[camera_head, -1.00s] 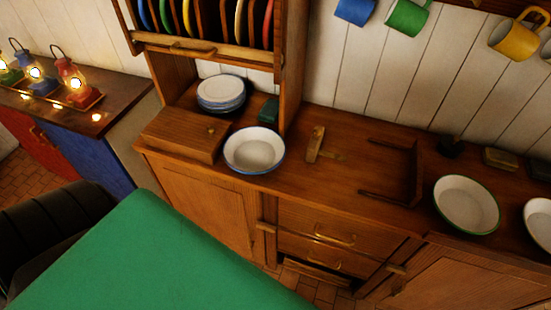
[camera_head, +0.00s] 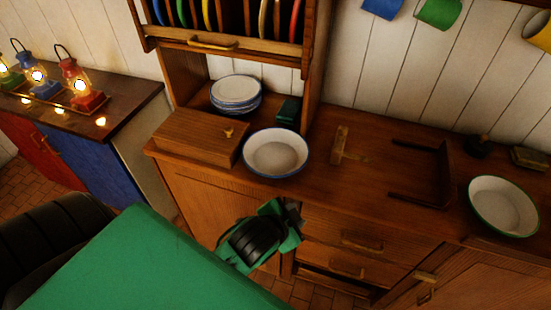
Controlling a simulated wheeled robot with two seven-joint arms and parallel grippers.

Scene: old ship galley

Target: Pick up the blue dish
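The blue dish (camera_head: 276,152) is a round white bowl with a blue rim. It sits upright on the wooden counter, at the front edge, right of a wooden box. A green and black part of my arm shows below the dish, in front of the cupboard. Its dark end, which looks like my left gripper (camera_head: 291,212), is below and apart from the dish. Its fingers are too dark and small to read. My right gripper is not in view.
A wooden box (camera_head: 198,136) stands close left of the dish. Stacked plates (camera_head: 235,92) and a small dark green block (camera_head: 288,109) are behind it. A wooden piece (camera_head: 340,145) lies to the right. A green-rimmed dish (camera_head: 503,207) is farther right. The plate rack (camera_head: 221,43) overhangs the back.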

